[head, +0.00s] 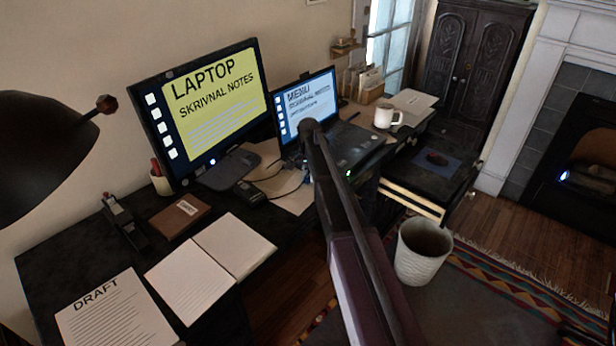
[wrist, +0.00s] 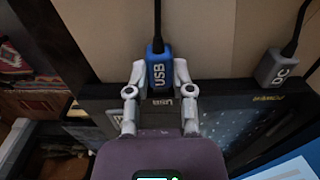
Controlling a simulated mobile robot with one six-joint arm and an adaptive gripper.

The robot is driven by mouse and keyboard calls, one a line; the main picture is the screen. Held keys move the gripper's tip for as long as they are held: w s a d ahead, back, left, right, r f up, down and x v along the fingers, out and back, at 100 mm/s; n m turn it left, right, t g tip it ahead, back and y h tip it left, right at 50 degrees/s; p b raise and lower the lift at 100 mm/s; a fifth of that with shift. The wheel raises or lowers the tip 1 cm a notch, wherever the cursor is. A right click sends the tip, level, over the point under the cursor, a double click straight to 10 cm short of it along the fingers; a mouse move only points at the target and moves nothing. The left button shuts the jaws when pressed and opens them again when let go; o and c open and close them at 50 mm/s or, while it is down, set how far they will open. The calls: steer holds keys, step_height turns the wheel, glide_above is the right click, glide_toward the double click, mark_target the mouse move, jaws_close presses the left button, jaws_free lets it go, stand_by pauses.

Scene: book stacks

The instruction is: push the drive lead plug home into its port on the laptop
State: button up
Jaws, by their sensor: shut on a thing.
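In the wrist view my gripper (wrist: 160,78) is shut on the blue plug marked USB (wrist: 158,66), one finger on each side. Its dark cable runs up from it. The plug's lower end is at the edge of the dark laptop (wrist: 225,98), beside a small USB label. I cannot tell whether the plug is in the port or how deep. In the head view the laptop's lit screen (head: 308,103) stands on the desk. My arm crosses in front of it, and the gripper and plug cannot be made out there.
A grey plug marked DC (wrist: 276,68) is at the same laptop edge, to the right. A large monitor (head: 215,110) stands left of the laptop. A white mug (head: 386,117) stands to its right. A drawer (head: 410,200) is open, with a bin (head: 420,262) below it.

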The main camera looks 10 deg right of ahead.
mark_target(293, 193)
steer(key=shift+w+d, duration=0.25)
steer(key=shift+d, duration=0.05)
steer(key=o, duration=0.9)
steer(key=shift+s+a, duration=0.95)
steer(key=shift+a, duration=0.25)
steer(key=shift+s+a, duration=0.9)
steer(key=shift+a, duration=0.35)
steer(key=shift+s+a, duration=0.95)
steer(key=shift+a, duration=0.25)
steer(key=s+d+n, duration=0.2)
steer(key=s+n, duration=0.3)
steer(key=s, duration=0.8)
steer(key=s+d+n, duration=0.2)
steer(key=s+n, duration=0.4)
steer(key=s, duration=0.7)
steer(key=r+p, duration=1.2)
steer(key=shift+w+d+r+p, duration=0.2)
steer(key=shift+w+r+p, duration=0.05)
steer(key=shift+r+p, duration=0.05)
